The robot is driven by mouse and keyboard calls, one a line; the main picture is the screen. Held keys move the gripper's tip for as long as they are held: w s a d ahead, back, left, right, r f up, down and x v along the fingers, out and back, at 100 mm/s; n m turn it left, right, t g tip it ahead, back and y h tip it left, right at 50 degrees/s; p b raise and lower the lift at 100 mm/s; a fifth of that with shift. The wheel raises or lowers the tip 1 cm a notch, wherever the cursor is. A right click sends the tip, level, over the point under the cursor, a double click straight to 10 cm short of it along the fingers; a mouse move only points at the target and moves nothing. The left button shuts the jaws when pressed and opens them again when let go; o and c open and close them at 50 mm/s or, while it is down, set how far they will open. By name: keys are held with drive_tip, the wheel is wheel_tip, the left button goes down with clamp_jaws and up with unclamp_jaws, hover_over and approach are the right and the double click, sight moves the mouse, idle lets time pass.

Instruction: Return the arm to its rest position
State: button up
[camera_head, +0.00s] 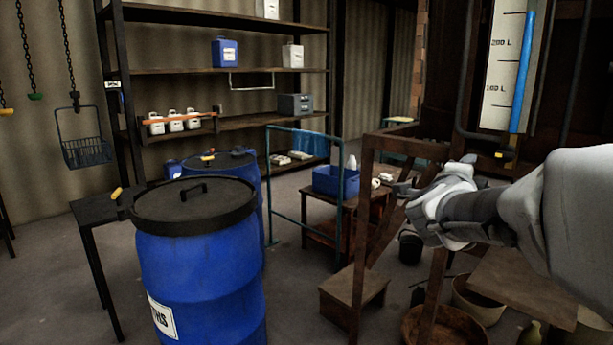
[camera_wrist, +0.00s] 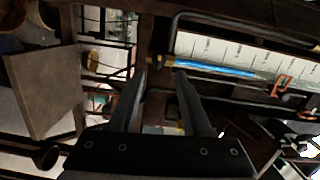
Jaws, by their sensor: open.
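My arm reaches in from the right edge of the head view. My gripper (camera_head: 408,189) is at its left end, in front of a brown wooden frame. In the wrist view my gripper (camera_wrist: 160,80) shows two dark fingers spread apart with nothing between them. Beyond the fingers is a white level gauge with a blue column (camera_wrist: 222,68). The same gauge (camera_head: 505,70) stands at the upper right of the head view, behind and above my arm. The fingertips appear apart from the gauge.
A large blue drum (camera_head: 200,280) with a dark lid stands at front left, another drum (camera_head: 245,190) behind it. Wooden steps (camera_head: 355,285) and a wooden bowl (camera_head: 445,325) lie below my arm. A shelf (camera_head: 220,76) lines the back wall. A wire basket (camera_head: 85,150) hangs at left.

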drive_tip(key=s+a+f+n+y, duration=0.3)
drive_tip(key=a+n+y, duration=0.3)
drive_tip(key=a+n, duration=0.25)
drive_tip(key=s+a+f+n+y, duration=0.2)
drive_tip(key=a+n+y, duration=0.45)
drive_tip(key=a, duration=0.25)
drive_tip(key=s+a+f+n+g, duration=0.1)
drive_tip(key=s+f+n+g, duration=0.4)
drive_tip(key=s, duration=0.5)
drive_tip(key=s+a+f+n+g, duration=0.25)
drive_tip(key=s+f+n, duration=0.35)
drive_tip(key=s+f, duration=0.3)
wheel_tip(320, 180, up, 22)
drive_tip(key=p, duration=2.1)
drive_tip(key=shift+s+d+r, duration=0.15)
drive_tip(key=shift+s+d, duration=0.05)
drive_tip(key=shift+s, duration=0.15)
drive_tip(key=shift+h, duration=0.25)
